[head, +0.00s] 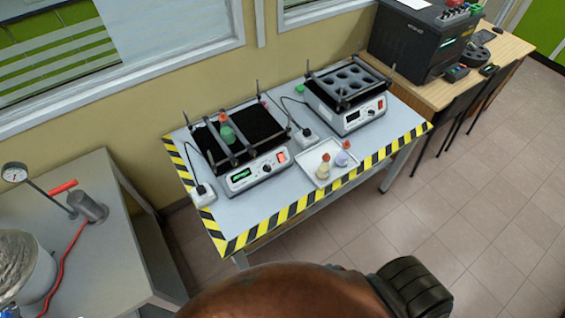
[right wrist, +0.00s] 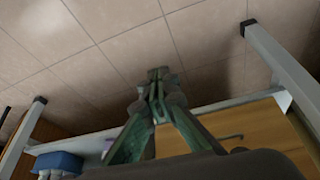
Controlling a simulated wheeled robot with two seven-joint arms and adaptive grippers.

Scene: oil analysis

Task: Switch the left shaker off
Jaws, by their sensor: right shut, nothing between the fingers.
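The left shaker (head: 264,161) stands on the grey table with a striped edge. Its green display (head: 240,176) is lit, and an orange-red switch (head: 282,157) sits at the right end of its front panel. A green bottle with a red cap (head: 227,133) stands between the bars on its black platform. The right shaker (head: 362,115) stands to its right, with a dark display and a red switch. My right gripper (right wrist: 157,78) is shut and empty in the right wrist view, above tiled floor, away from the shakers. My left gripper is not in view.
A white tray (head: 311,172) with small capped bottles lies in front, between the shakers. White power adapters and cables lie on the table (head: 222,212). A side table (head: 100,250) with a gauge and red hose is at left. A wooden desk (head: 505,50) bears a black instrument.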

